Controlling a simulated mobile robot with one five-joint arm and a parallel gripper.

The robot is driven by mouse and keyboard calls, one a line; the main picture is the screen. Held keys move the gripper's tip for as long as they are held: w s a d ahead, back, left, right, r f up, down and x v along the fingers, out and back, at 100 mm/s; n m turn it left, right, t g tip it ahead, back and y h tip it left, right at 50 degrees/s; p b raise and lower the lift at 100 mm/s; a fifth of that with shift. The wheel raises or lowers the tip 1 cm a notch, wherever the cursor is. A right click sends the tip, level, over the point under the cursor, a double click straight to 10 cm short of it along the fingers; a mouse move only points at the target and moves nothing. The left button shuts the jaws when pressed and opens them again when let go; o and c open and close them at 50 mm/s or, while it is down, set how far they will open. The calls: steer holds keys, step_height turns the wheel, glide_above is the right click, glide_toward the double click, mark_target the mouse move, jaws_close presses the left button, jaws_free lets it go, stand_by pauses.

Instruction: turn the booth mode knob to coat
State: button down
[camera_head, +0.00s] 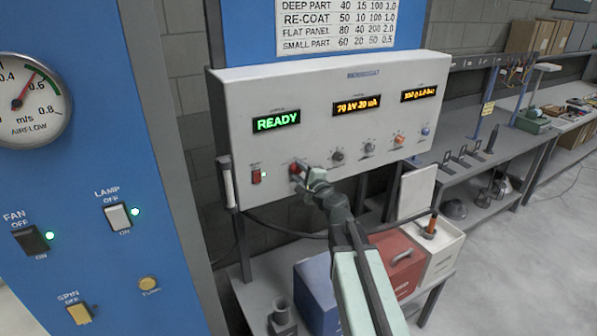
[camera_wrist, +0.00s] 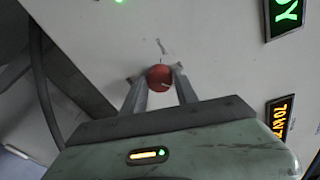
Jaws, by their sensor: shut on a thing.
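A red round knob (camera_head: 294,168) sits at the lower left of the grey control panel (camera_head: 235,110). It also shows in the wrist view (camera_wrist: 159,77), with a small pale mark low on its face. My gripper (camera_head: 302,172) is at this knob. In the wrist view its two fingers (camera_wrist: 157,79) stand on either side of the knob and are shut on it. The lettering around the knob is too small or hidden to read, so I cannot tell its set position. The green display (camera_head: 276,121) above reads READY.
Several smaller knobs, such as a dark one (camera_head: 337,156), run to the right. A blue panel (camera_head: 90,190) with switches stands at the left. Boxes (camera_head: 400,262) stand on a shelf below my arm.

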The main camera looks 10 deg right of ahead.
steer(key=shift+m, duration=0.9)
steer(key=c, duration=0.9)
jaws_free()
steer(key=shift+c, duration=0.2)
steer(key=shift+s+d, duration=0.1)
